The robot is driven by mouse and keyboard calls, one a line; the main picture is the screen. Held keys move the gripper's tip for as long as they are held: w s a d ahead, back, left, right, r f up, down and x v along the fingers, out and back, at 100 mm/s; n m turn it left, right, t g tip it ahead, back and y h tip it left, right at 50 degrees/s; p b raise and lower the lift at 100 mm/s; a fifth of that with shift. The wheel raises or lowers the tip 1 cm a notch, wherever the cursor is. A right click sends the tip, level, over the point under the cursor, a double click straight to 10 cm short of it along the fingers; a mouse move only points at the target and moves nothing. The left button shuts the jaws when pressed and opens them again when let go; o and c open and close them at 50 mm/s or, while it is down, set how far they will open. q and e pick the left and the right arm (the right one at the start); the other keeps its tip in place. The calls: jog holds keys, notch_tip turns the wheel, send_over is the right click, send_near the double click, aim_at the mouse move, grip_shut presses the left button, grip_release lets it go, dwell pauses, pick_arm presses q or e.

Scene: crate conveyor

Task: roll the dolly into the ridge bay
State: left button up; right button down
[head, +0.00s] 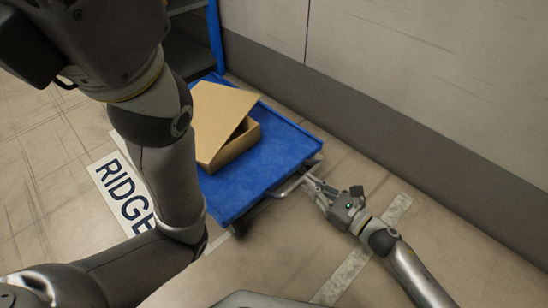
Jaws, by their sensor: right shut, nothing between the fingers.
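The dolly (236,205) has a flat blue deck and stands on the floor in the middle of the view. A metal handle bar (287,188) shows at its near right edge. My right gripper (311,184) is shut with nothing held, its fingertips at or beside this bar; I cannot tell if they touch it. The RIDGE floor label (126,193) lies left of the dolly, partly hidden by my left arm. My left gripper is not in view.
An open cardboard box (219,118) with a raised flap rests on the deck. A blue-posted rack (215,35) stands behind. The wall (420,90) runs along the right. A pale floor stripe (352,262) crosses the floor nearer me.

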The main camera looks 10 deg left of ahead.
jog(key=shift+b+x, duration=1.2)
jog(key=shift+x, duration=2.65)
jog(key=p+v, duration=0.1)
jog(key=v, duration=0.9)
jog(key=shift+d, duration=0.15)
